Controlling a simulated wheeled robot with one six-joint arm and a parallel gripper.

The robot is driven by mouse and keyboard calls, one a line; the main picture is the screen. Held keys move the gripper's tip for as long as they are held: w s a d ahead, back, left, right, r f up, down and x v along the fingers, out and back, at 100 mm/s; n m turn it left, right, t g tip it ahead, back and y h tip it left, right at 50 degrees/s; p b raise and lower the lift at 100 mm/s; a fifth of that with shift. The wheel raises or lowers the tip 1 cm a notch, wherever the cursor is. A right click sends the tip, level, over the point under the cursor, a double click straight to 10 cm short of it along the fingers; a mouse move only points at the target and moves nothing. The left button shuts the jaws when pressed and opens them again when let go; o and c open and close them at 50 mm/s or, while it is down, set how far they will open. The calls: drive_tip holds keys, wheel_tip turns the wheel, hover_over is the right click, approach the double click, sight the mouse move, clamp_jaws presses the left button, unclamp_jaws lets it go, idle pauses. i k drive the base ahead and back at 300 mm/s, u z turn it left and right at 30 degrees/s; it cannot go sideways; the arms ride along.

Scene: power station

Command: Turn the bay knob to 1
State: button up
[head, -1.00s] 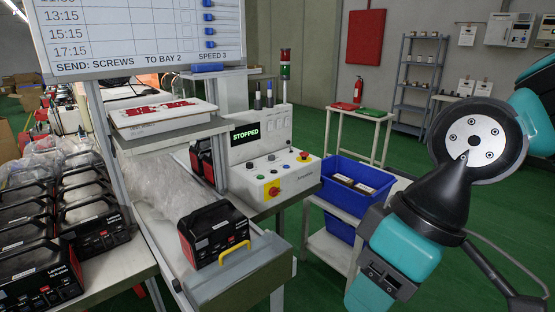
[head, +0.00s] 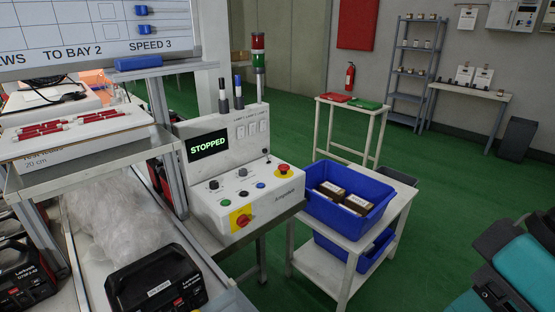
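The control box (head: 235,180) stands left of the middle in the head view. Its green display (head: 208,145) reads STOPPED. Small black knobs show on its sloped face, one at the left (head: 213,184) and one higher up (head: 242,171); I cannot tell which is the bay knob, and their labels and settings are too small to read. Below them are a green button, a dark button, a blue button and a red knob on a yellow plate (head: 241,220). A red mushroom button (head: 283,170) is at the right. Part of my arm shows at the lower right, apart from the box; my gripper's fingers are not visible.
A whiteboard (head: 95,38) reads "TO BAY 2" and "SPEED 3". A blue bin (head: 350,213) with brown boxes sits on a trolley right of the control box. A black-and-red case (head: 155,285) lies on the conveyor. Green floor is open at the right.

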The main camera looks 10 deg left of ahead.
sight(243, 172)
drive_tip(key=u, duration=0.05)
drive_tip(key=i, duration=0.7)
drive_tip(key=u, duration=0.85)
drive_tip(key=i, duration=0.55)
drive_tip(key=u, duration=0.55)
